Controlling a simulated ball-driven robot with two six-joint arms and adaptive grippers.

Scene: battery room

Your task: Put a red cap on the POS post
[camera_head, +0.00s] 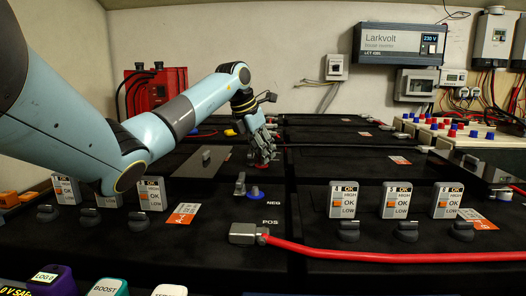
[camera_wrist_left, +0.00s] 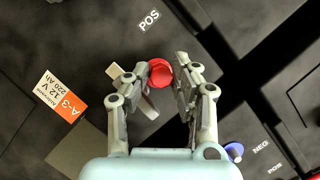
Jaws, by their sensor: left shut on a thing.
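My left gripper (camera_head: 262,152) reaches over the battery tops from the left, its fingers pointing down. It is shut on a red cap (camera_wrist_left: 160,73), which shows between the fingertips in the left wrist view. A white POS label (camera_wrist_left: 149,20) is on the black battery top beyond the cap. A grey metal piece (camera_wrist_left: 149,107) shows below the cap in that view; I cannot tell whether the cap touches it or sits on a post. An orange A-3 label (camera_wrist_left: 62,97) lies to the left. My right gripper is not in view.
Several upright testers, such as one reading OK (camera_head: 152,194), stand on the batteries. A pale tray (camera_head: 470,142) at the right holds red and blue caps.

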